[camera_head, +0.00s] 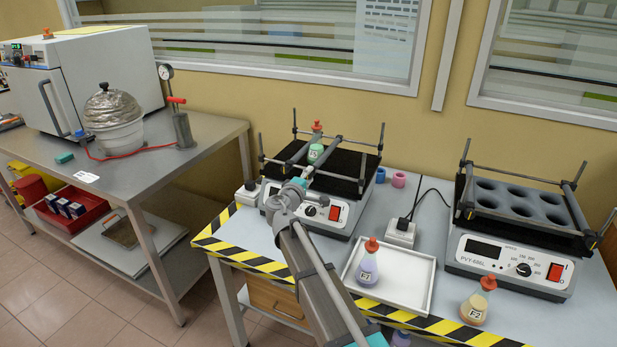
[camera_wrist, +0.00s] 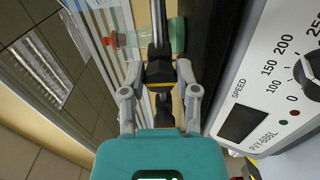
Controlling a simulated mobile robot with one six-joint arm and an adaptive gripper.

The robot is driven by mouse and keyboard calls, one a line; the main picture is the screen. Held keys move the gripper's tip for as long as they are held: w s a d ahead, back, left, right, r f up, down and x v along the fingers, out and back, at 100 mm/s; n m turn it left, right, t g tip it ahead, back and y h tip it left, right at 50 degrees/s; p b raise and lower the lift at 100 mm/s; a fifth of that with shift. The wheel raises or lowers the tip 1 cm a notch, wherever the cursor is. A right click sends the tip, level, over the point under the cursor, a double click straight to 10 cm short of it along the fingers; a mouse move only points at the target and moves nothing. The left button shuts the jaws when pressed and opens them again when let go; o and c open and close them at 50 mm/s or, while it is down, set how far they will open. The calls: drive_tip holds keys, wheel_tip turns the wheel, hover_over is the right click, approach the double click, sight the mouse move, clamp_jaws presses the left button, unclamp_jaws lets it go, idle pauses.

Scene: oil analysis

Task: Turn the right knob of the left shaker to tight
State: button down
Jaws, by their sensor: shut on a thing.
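The left shaker (camera_head: 338,214) stands on the table with a black mat, metal bars and a front panel with a dial and red switch. My gripper (camera_head: 297,184) is at the front end of its right clamp bar (camera_head: 325,155). In the wrist view my gripper (camera_wrist: 160,95) is shut with its two grey fingers on either side of the black and yellow knob (camera_wrist: 160,72). The knob is in line with the metal bar. In the head view my gripper hides the knob. A green flask (camera_head: 315,153) with a red stopper stands by the bars on the shaker.
A second shaker (camera_head: 515,262) with a holder of round wells stands at the right. A white tray (camera_head: 408,290) holds a purple flask (camera_head: 367,268). A yellowish flask (camera_head: 475,306) stands right of the tray. A power plug block (camera_head: 400,233) sits between the shakers.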

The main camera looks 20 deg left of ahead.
drive_tip(key=shift+c, duration=1.8)
unclamp_jaws()
drive_tip(key=shift+s, duration=0.1)
drive_tip(key=s, duration=1.1)
drive_tip(key=shift+s+a, duration=0.35)
drive_tip(key=shift+a, duration=0.05)
drive_tip(key=shift+s, duration=0.1)
